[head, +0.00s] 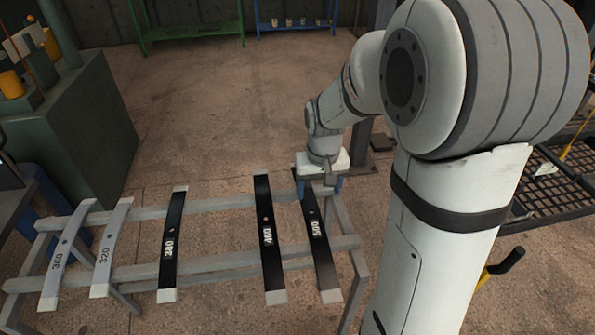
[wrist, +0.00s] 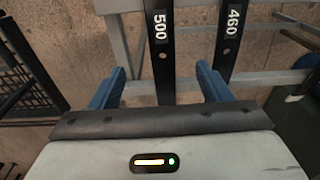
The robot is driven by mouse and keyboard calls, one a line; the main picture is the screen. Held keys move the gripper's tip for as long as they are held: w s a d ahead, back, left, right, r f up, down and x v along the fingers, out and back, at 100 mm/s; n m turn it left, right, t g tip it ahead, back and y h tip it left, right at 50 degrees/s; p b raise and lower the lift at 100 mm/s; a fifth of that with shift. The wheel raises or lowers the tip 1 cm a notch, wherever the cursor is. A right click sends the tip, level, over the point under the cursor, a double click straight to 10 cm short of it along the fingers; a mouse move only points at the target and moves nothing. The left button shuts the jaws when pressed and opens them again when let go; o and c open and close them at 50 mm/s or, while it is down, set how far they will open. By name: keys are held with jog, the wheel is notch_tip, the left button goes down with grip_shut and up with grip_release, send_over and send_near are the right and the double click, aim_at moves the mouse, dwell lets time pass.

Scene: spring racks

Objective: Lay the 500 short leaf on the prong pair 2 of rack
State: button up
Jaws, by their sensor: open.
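The 500 leaf (head: 323,258) is a dark curved strip with a pale tip and a white "500" label. It lies across the two rails of a grey stand (head: 215,264), at the right end. My gripper (head: 320,187) is over the far part of this leaf. In the wrist view, my blue fingers (wrist: 161,72) are open, one on each side of the 500 leaf (wrist: 161,65), with gaps to it. The leaf's far end is hidden by my gripper. I cannot make out a numbered prong pair in either view.
The 460 leaf (head: 268,240) lies just left. The 380 leaf (head: 173,245) and pale 320 (head: 111,247) and 360 (head: 66,255) leaves lie farther left. A dark mesh surface (head: 555,180) stands at right. A green cabinet (head: 75,130) stands at left.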

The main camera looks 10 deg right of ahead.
send_over(311, 211)
jog(key=shift+g, duration=0.4)
jog(key=f, duration=0.8)
jog(key=shift+s+d+f+b, duration=0.1)
jog(key=shift+s+d+b, duration=0.15)
jog(key=shift+b, duration=0.15)
jog(key=f, duration=0.8)
jog(key=shift+w+a+p, duration=0.15)
jog(key=shift+w+p, duration=0.05)
jog(key=shift+p, duration=0.15)
jog(key=shift+c, duration=0.4)
grip_shut()
jog(key=shift+w+r, duration=0.1)
